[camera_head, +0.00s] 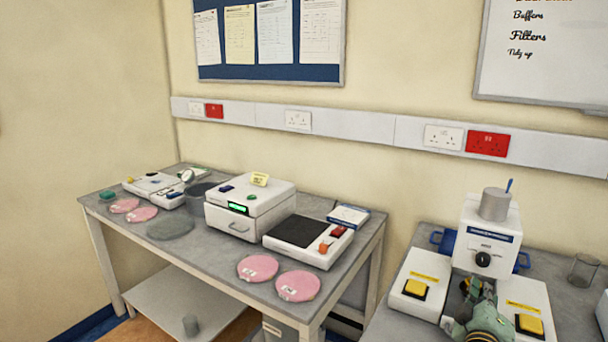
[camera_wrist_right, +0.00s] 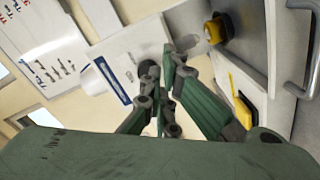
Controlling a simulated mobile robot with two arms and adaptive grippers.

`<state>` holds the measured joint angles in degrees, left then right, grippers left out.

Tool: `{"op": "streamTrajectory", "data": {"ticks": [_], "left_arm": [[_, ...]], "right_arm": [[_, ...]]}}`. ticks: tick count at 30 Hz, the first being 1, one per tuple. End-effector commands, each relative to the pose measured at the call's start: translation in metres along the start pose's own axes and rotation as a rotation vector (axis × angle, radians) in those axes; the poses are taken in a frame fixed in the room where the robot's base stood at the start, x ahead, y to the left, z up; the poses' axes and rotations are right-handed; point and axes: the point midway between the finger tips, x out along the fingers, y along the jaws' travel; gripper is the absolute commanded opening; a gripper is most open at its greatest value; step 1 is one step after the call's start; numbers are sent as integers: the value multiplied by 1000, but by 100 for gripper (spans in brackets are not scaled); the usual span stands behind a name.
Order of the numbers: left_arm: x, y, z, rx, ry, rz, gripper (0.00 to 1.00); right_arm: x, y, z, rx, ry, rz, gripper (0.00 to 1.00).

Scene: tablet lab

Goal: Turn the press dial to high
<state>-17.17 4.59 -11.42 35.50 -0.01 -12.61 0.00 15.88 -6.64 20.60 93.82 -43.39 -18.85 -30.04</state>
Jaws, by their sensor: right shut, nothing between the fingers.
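The press (camera_head: 490,236) is a white unit on the right-hand bench, with a blue label strip on its front. Its black round dial (camera_head: 483,259) sits below the strip; I cannot read its setting. My right gripper (camera_head: 475,287) is in front of the press, its fingertips just below the dial and apart from it as far as I can see. It also shows in the right wrist view (camera_wrist_right: 172,62), fingers together and empty, pointing at the white press front (camera_wrist_right: 130,62). There the dial is hidden or cannot be told from the fingers. My left gripper is out of view.
Two yellow push buttons (camera_head: 415,289) (camera_head: 529,325) on white blocks flank the gripper. A grey cylinder (camera_head: 494,204) stands on the press. A glass beaker (camera_head: 583,270) stands at the right. The left bench (camera_head: 215,255) holds instruments and pink discs.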

Motion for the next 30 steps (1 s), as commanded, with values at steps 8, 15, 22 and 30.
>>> {"op": "streamTrajectory", "data": {"ticks": [8,15,22,30], "left_arm": [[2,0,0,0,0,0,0],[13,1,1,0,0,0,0],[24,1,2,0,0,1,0],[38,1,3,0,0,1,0]], "right_arm": [[1,0,0,34,1,1,0],[2,-2,-5,326,4,1,0],[1,-3,-13,734,5,-2,0],[-1,-6,-20,1212,4,-4,0]]}}
